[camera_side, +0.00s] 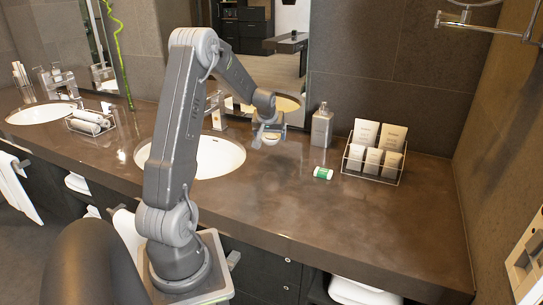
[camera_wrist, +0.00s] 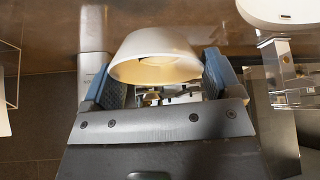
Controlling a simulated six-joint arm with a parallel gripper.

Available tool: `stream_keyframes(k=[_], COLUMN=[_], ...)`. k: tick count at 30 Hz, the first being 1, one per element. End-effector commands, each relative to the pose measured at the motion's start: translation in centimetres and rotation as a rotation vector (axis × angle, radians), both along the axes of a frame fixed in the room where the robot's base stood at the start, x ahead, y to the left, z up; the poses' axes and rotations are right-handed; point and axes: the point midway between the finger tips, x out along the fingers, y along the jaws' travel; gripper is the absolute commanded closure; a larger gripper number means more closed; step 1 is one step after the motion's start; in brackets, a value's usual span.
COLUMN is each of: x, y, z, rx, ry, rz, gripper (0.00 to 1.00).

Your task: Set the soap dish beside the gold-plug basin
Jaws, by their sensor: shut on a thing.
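My gripper (camera_side: 268,131) is over the counter, just right of the nearer basin (camera_side: 228,156). It is shut on a pale, round soap dish (camera_side: 270,141). In the wrist view the cream dish (camera_wrist: 155,52) sits between the blue fingers of my gripper (camera_wrist: 163,88), tilted in that picture. Whether it touches the counter is hard to tell. A second white basin (camera_side: 40,113) is at the far left. No gold plug can be made out in either basin. Part of a white basin (camera_wrist: 285,8) shows in the wrist view's upper right corner.
A towel rack (camera_side: 90,123) lies between the basins. A tap (camera_wrist: 283,70) is near the dish. The counter's right front (camera_side: 350,215) is clear.

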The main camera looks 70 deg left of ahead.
Motion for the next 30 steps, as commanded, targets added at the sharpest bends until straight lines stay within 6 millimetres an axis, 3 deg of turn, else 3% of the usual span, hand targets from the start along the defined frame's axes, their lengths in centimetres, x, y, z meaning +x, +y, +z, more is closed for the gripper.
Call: stream_keyframes(k=[15, 27, 28, 30], x=[0.0, 0.0, 0.0, 0.0], y=[0.0, 0.0, 0.0, 0.0], z=[-6.9, -7.5, -7.6, -7.6], rx=[-0.003, 0.0, 0.0, 0.0], ry=[0.003, 0.0, 0.001, 0.001], rz=[-0.002, -0.002, -0.002, -0.002], gripper=[0.47, 0.47, 0.15, 0.08])
